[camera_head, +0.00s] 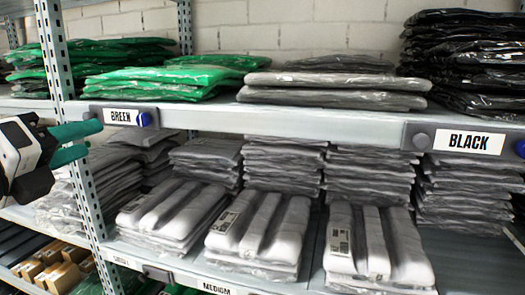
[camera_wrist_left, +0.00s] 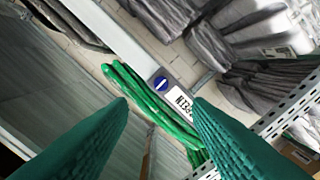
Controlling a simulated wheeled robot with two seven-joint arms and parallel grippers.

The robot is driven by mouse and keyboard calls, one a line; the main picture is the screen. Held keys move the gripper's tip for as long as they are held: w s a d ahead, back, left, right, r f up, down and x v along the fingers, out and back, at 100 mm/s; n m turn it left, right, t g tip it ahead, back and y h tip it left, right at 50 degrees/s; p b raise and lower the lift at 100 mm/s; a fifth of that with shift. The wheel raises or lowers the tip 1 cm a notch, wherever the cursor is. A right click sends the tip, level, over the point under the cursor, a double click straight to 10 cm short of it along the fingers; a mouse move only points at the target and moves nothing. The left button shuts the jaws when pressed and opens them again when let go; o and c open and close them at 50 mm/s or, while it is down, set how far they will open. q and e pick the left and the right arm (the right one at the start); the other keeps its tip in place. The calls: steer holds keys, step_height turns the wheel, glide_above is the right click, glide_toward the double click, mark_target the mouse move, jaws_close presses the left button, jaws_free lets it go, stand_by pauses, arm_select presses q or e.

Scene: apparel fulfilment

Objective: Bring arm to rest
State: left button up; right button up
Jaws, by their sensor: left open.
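My left gripper (camera_head: 94,139) is at the left edge of the head view, with two teal fingers pointing right. Nothing is between the fingertips. My right gripper is not in view.
The upper shelf holds green (camera_head: 165,80), grey (camera_head: 335,90) and black (camera_head: 465,60) bagged stacks. The lower shelf holds several grey stacks (camera_head: 260,230). A perforated metal post (camera_head: 55,60) stands close to my left gripper. A BLACK label (camera_head: 468,140) is on the right.

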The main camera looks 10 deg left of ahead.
arm_select(q)
steer(key=w+d+f+n+g+h, duration=0.1)
steer(key=w+d+f+n, duration=0.2)
steer(key=f, duration=0.5)
steer(key=w+d+f+n+g, duration=0.1)
steer(key=w+f+n, duration=0.2)
steer(key=w+f, duration=0.35)
steer(key=s+d+f+n+g+y, duration=0.15)
steer(key=f+n, duration=0.35)
steer(key=f, duration=0.5)
steer(key=s+d+f+n+g+y, duration=0.15)
steer(key=f+n, duration=0.35)
steer(key=f, duration=0.6)
steer(key=s+d+f+n+g, duration=0.3)
steer(key=s+f+n+g, duration=0.2)
steer(key=s+f, duration=0.45)
steer(key=s+d+f+n+g, duration=0.3)
steer(key=s+f+n+g, duration=0.15)
steer(key=s+f, duration=0.5)
step_height(320, 180, down, 27)
steer(key=s+g, duration=0.1)
steer(key=s, duration=0.2)
steer(key=s+a+f+g, duration=0.1)
steer(key=s+a+f, duration=0.2)
steer(key=s+f, duration=1.2)
steer(key=shift+s+f, duration=0.15)
steer(key=shift+s, duration=0.15)
